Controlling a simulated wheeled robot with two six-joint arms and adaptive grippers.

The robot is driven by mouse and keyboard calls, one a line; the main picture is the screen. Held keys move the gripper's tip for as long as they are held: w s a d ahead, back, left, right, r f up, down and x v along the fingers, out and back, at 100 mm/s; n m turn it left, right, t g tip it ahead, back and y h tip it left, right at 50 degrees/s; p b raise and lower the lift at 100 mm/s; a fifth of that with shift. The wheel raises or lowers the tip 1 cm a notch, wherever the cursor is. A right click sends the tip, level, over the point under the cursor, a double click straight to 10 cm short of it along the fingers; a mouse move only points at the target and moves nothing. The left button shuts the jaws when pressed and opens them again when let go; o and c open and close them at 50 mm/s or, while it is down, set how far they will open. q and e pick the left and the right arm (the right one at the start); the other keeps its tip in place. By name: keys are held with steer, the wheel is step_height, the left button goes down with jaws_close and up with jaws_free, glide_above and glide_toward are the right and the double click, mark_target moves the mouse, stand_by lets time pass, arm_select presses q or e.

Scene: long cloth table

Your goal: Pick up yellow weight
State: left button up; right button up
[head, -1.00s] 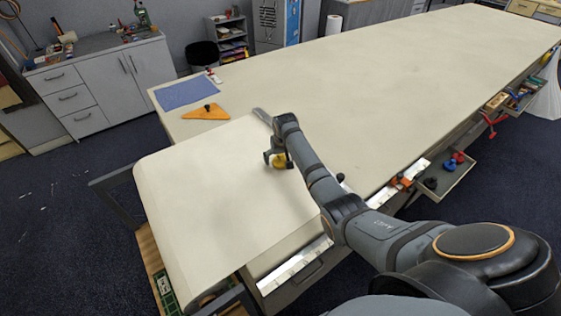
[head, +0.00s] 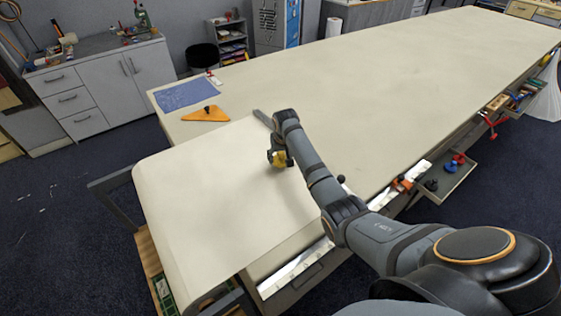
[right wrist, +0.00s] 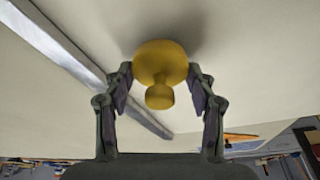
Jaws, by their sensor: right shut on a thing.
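The yellow weight (right wrist: 160,62) is a round yellow body with a smaller knob, seen between the two fingers in the right wrist view. My right gripper (right wrist: 160,82) is shut on it, one finger on each side. In the head view the yellow weight (head: 279,159) shows at the tip of my right gripper (head: 277,156), over the pale cloth table. I cannot tell for sure whether the weight is clear of the cloth. My left gripper is not in view.
The long cloth table (head: 380,80) is mostly clear. A metal straightedge (head: 263,119) lies beside the gripper. An open drawer (head: 452,178) juts from the right edge.

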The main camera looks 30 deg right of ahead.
steer(key=s+d+r+b, duration=0.3)
steer(key=s+d+r, duration=0.3)
steer(key=s+r, duration=0.5)
steer(key=shift+s+d, duration=0.3)
steer(key=shift+s, duration=0.4)
